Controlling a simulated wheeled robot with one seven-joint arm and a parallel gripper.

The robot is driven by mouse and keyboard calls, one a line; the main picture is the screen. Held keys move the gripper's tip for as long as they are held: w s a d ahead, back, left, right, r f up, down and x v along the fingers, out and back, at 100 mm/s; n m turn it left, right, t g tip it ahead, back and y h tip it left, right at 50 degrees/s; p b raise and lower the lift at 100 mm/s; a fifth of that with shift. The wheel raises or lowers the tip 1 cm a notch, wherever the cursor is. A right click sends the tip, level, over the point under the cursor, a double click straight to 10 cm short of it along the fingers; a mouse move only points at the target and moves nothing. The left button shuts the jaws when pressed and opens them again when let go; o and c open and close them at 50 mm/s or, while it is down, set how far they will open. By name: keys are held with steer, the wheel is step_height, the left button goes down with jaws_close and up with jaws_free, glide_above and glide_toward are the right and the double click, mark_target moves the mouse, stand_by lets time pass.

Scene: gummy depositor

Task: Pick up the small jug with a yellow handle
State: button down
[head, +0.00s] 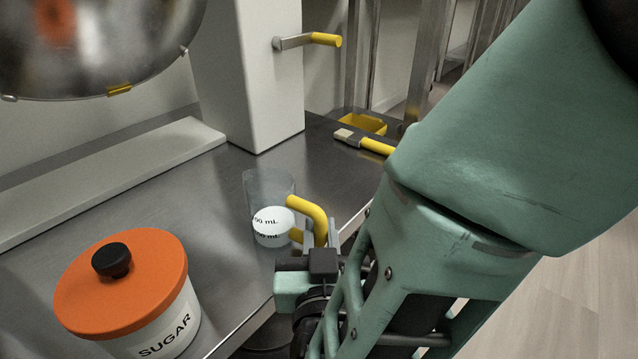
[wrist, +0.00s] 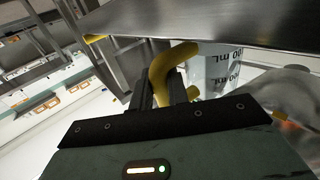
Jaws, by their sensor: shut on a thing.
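In the wrist view, the handle (wrist: 160,68) shows between my fingers (wrist: 162,90), and the jug's marked body (wrist: 218,72) is to the right. Whether the jug's base touches the counter I cannot tell.
A white sugar pot (head: 170,325) with an orange lid (head: 125,280) stands at the front left. A white column (head: 255,75) and a metal bowl-like vessel (head: 100,40) are behind. A yellow-handled tool (head: 375,145) and a yellow container (head: 362,122) lie at the back right.

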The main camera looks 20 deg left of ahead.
step_height(320, 180, up, 10)
steer(key=p, duration=0.5)
steer(key=shift+w, duration=0.1)
